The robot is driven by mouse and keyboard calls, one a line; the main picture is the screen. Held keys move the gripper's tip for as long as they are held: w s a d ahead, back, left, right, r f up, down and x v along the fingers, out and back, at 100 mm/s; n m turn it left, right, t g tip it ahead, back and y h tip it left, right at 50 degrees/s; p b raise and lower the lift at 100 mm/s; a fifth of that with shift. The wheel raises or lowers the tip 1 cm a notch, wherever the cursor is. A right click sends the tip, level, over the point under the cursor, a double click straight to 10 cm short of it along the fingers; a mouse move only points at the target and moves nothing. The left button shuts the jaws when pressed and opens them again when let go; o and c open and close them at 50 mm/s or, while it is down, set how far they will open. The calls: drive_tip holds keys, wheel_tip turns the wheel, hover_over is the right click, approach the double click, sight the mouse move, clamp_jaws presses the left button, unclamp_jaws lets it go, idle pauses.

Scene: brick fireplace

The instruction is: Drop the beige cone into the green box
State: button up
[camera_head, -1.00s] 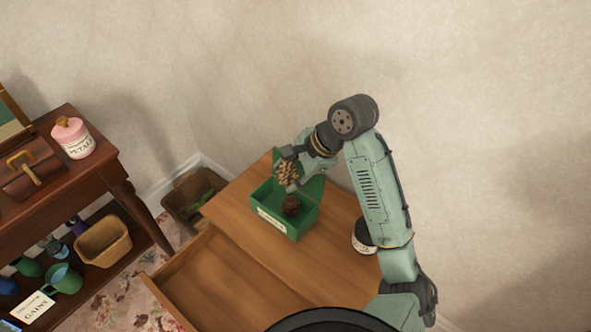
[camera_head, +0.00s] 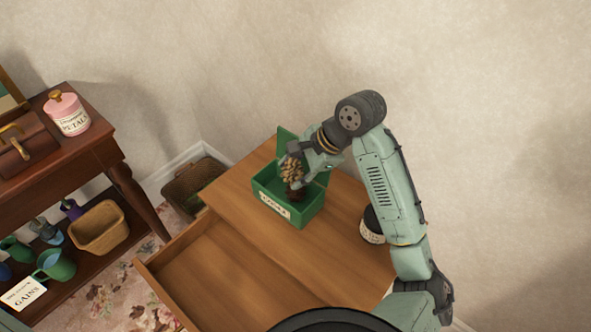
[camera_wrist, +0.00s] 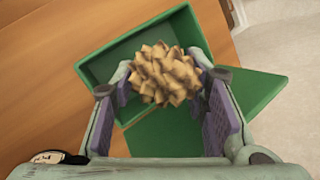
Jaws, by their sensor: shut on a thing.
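The beige cone (camera_head: 292,171) is held in my gripper (camera_head: 300,165) above the green box. In the wrist view the cone (camera_wrist: 165,74) sits between the purple finger pads of my gripper (camera_wrist: 164,90), which is shut on it. The open green box (camera_head: 307,213) stands on the wooden desk top, with its label on the front and its lid raised behind. In the wrist view the box (camera_wrist: 97,70) lies below the cone.
The desk (camera_head: 262,237) has an open drawer (camera_head: 195,268) in front. A dark-lidded jar (camera_head: 372,232) stands right of the box, beside my arm. A wicker bin (camera_head: 190,187) and a shelf table with a pink jar (camera_head: 67,114) are to the left.

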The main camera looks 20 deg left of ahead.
drive_tip(key=o, duration=1)
drive_tip(key=shift+r, duration=0.1)
drive_tip(key=v, duration=1.2)
